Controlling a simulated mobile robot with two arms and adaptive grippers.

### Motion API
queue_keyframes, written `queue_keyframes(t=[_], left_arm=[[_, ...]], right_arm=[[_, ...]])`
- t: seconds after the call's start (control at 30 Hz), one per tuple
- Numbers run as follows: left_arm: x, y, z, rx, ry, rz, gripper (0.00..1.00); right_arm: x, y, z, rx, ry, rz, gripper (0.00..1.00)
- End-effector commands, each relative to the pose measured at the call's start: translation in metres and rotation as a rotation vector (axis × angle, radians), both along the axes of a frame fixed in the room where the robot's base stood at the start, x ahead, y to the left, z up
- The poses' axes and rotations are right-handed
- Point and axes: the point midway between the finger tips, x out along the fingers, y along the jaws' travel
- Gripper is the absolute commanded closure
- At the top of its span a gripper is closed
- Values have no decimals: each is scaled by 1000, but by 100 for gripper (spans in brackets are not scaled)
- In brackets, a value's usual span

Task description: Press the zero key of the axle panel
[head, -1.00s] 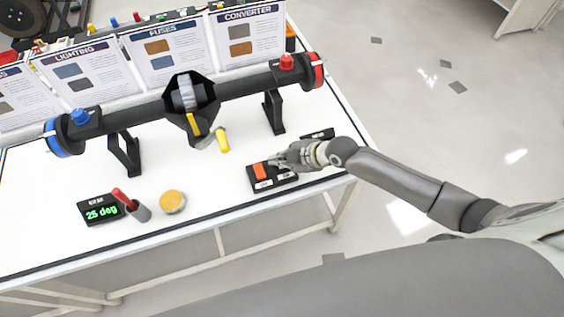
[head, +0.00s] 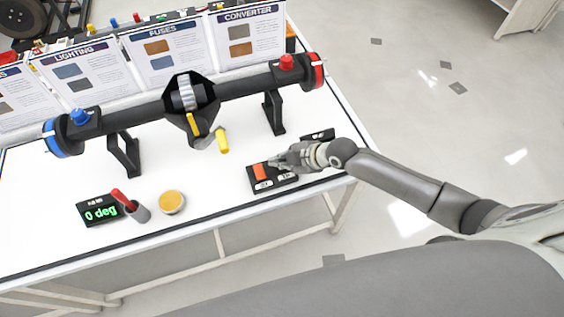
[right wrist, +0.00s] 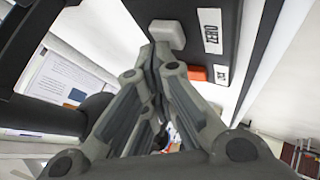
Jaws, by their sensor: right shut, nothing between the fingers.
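The black axle panel (head: 254,187) lies near the table's front edge with an orange key (head: 260,171) at its left. In the right wrist view the pale zero key (right wrist: 166,34) sits beside a label reading ZERO, and the orange key (right wrist: 197,73) is farther along the panel. My right gripper (head: 275,164) is shut and empty, its fingertips (right wrist: 156,54) at the zero key and seemingly touching it. In the head view the gripper hides the zero key. The display (head: 100,214) reads 0 deg in green. My left gripper is not in view.
The black axle (head: 245,84) on stands spans the table behind the panel. A small black object (head: 318,135) lies behind my right gripper.

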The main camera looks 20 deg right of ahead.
Motion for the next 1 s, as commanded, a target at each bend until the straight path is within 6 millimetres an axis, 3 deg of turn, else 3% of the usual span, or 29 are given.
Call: queue_keyframes(t=[0.23, 0.67, 1.0], left_arm=[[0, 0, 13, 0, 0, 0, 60], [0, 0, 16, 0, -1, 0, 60], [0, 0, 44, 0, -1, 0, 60]], right_arm=[[0, 0, 15, -1, 1, 1, 100], [0, 0, 18, 0, 0, 0, 100], [0, -1, 51, -2, -1, 1, 100]])
